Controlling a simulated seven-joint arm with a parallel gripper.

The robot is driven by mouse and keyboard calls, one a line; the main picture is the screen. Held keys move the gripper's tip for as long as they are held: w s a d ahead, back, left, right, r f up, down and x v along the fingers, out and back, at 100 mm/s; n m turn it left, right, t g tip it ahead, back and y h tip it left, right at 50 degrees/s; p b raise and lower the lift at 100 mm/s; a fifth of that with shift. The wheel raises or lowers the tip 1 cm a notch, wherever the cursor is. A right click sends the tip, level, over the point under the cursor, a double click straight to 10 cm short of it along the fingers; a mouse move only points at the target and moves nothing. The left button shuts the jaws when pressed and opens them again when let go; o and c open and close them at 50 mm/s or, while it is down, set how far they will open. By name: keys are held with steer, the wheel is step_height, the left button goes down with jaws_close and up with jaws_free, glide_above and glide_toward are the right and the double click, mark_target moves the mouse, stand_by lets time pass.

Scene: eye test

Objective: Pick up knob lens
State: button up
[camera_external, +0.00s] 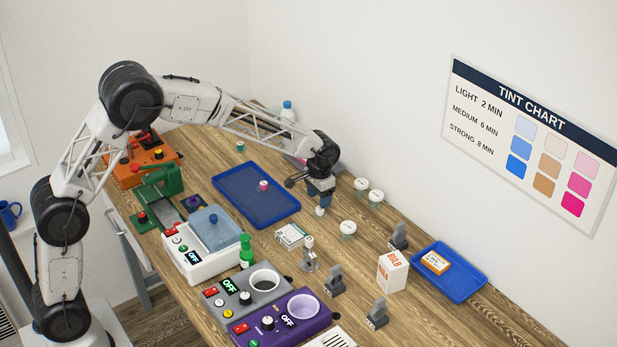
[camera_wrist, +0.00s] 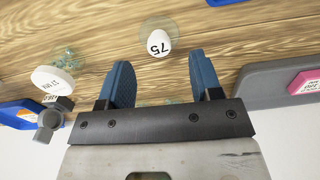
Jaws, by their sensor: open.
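A clear round piece with a white knob-like top marked 75 (camera_wrist: 158,43) shows in the wrist view, just beyond my fingertips and apart from them; it looks like the knob lens. In the external view a small white-topped piece (camera_external: 320,211) is right below my gripper (camera_external: 320,198), possibly the same one. My gripper is open, with two blue fingers, and it also shows in the wrist view (camera_wrist: 162,72). Nothing is clearly held between the fingers. A faint pale glassy edge shows between them, partly hidden by the gripper body.
White-lidded clear pieces (camera_external: 348,228) stand right of my gripper; another (camera_wrist: 52,80) is at the wrist view's left. Grey stands (camera_external: 398,238), a bulb box (camera_external: 392,272) and a second blue tray (camera_external: 466,285) are toward the right.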

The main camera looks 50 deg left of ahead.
mark_target(320, 212)
steer(key=shift+d+f, duration=0.1)
steer(key=shift+f, duration=2.5)
steer(key=c, duration=1)
